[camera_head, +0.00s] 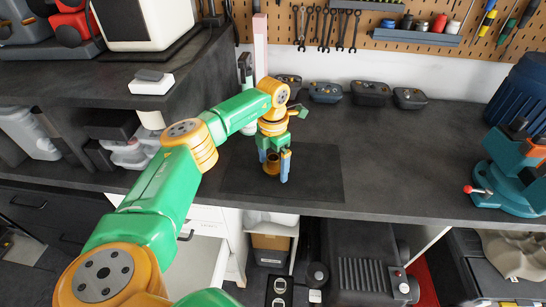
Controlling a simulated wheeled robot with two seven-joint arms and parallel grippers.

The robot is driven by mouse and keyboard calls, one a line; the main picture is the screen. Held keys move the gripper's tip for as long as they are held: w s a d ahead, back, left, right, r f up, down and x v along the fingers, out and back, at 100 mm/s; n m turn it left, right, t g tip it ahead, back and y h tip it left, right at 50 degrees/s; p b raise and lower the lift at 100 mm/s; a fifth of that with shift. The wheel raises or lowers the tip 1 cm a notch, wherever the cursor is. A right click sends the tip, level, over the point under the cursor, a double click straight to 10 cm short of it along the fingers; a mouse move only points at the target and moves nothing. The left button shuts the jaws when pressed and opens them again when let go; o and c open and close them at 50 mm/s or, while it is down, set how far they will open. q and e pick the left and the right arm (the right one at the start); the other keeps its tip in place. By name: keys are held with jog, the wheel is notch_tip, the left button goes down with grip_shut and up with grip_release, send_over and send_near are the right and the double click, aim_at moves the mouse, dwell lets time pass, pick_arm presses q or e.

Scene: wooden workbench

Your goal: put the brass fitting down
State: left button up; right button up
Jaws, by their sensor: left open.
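My left gripper (274,170) points down over the dark mat (322,178) on the workbench, with its blue-tipped fingers apart. A small brass-coloured piece, apparently the brass fitting (271,166), shows between the fingers, low down at the mat. It looks upright, but the fingers partly hide it. I cannot tell whether either finger touches it. My right gripper is not in view.
A teal vise (510,176) stands at the right edge of the bench. Several dark battery-like packs (370,92) line the back wall. A shelf unit (100,80) takes up the left. The bench right of the mat is clear.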

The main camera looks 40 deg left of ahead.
aim_at(273, 158)
pick_arm(q)
notch_tip(273, 158, up, 12)
jog(key=shift+r+b, duration=0.1)
jog(key=shift+b, duration=0.25)
